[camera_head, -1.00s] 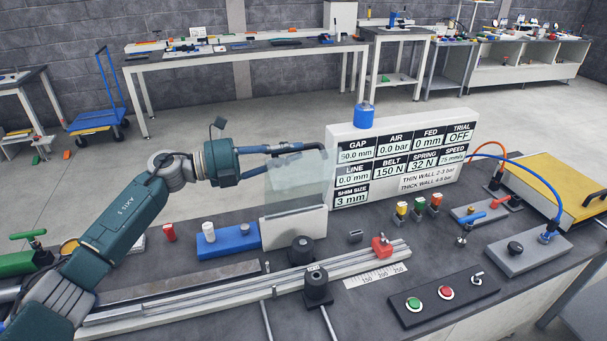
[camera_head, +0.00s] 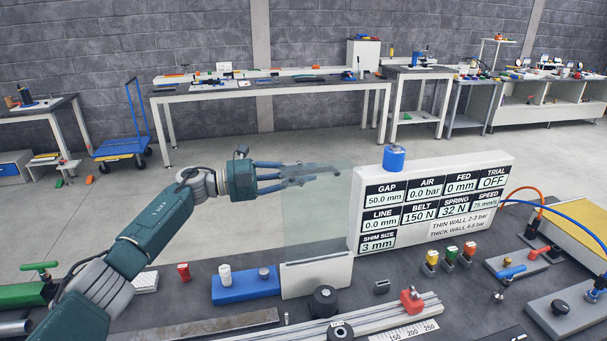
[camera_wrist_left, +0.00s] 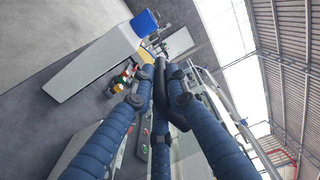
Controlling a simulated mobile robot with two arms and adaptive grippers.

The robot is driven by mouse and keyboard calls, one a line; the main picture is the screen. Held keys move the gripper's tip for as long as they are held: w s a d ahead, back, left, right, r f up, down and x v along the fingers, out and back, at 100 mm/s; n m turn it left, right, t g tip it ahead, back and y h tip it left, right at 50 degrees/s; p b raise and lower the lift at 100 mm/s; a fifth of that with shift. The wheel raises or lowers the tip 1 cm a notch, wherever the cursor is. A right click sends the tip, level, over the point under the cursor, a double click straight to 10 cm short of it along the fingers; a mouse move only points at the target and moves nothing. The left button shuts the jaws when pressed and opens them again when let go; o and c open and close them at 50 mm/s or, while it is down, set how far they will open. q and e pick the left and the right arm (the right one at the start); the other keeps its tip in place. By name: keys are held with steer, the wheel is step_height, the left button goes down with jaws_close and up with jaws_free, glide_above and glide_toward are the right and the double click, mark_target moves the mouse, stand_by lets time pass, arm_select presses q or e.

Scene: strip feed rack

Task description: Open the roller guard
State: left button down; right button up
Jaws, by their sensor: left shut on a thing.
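The roller guard (camera_head: 318,210) is a clear, slightly green panel standing above a white block (camera_head: 316,276), left of the display board. My left gripper (camera_head: 318,171) is at the panel's top edge, its fingers reaching in from the left. Its fingers are closed together on a dark part at that edge, which I take as the guard's handle. In the left wrist view the blue fingers converge (camera_wrist_left: 163,85) on this dark part, and the exact contact is hidden between them. My right gripper is out of view.
The display board (camera_head: 430,200) stands close to the right of the guard, with a blue canister (camera_head: 394,158) on top. A blue block (camera_head: 246,287) lies left of the white block. Rails with a red clamp (camera_head: 411,301) run in front. Above the guard is clear.

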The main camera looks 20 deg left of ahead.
arm_select(q)
steer(key=shift+w+a+r+t, duration=0.25)
steer(key=shift+a+r+t, duration=0.1)
steer(key=shift+r, duration=0.2)
steer(key=c, duration=1.9)
jaws_free()
steer(key=shift+o, duration=0.7)
steer(key=shift+w+f, duration=0.15)
steer(key=shift+f, duration=0.2)
steer(key=shift+d, duration=0.1)
steer(key=shift+s, duration=0.2)
steer(key=shift+s+a+f, duration=0.1)
steer(key=shift+s+a, duration=0.05)
steer(key=shift+a, duration=0.1)
steer(key=v, duration=1.1)
steer(key=shift+a+r, duration=0.2)
steer(key=shift+r, duration=0.1)
